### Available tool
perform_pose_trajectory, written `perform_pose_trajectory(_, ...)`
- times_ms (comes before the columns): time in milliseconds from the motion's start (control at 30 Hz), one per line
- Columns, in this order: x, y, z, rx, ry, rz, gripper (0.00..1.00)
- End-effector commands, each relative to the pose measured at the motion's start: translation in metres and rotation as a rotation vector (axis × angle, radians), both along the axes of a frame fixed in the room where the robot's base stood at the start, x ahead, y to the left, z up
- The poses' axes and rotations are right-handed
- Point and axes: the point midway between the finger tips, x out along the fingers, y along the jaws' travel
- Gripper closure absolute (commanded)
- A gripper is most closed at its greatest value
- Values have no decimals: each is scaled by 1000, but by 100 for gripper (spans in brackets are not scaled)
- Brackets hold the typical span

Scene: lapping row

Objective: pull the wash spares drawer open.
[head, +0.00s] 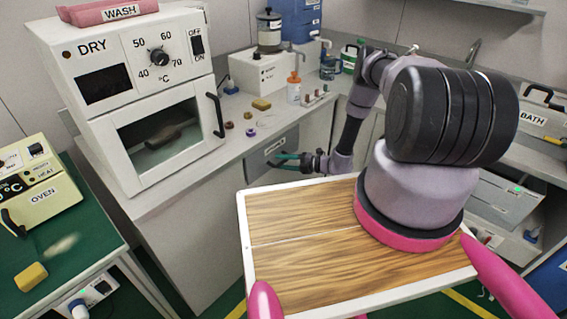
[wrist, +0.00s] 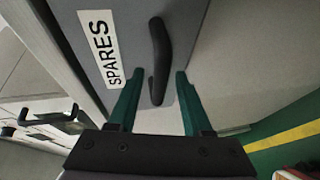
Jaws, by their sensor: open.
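The wash spares drawer (head: 262,158) is a grey front under the counter in the head view, seemingly flush with the cabinet. In the wrist view its grey front (wrist: 190,25) carries a white SPARES label (wrist: 98,47) and a black bar handle (wrist: 159,45). My gripper (head: 277,160) is at the drawer front, with dark green fingers. In the wrist view my gripper (wrist: 157,75) is open, one finger on each side of the handle's lower part. I cannot tell whether either finger touches it. In the head view my gripper hides part of the drawer and handle.
The white DRY oven (head: 130,90) stands on the counter (head: 225,150) above and left of the drawer. Small rings, a yellow block (head: 261,104) and an orange-capped bottle (head: 294,88) lie or stand on the counter. A green bench (head: 75,250) is at the left.

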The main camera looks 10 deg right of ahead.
Motion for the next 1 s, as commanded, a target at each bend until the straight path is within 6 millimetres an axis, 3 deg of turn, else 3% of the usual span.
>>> perform_pose_trajectory(133, 0, 0, 0, 0, 0, 0, 50)
perform_pose_trajectory(167, 0, 0, 0, 0, 0, 0, 58)
perform_pose_trajectory(267, 0, 0, 0, 0, 0, 0, 96)
perform_pose_trajectory(300, 0, 0, 0, 0, 0, 0, 100)
perform_pose_trajectory(1000, 0, -1, 0, -1, 0, 0, 100)
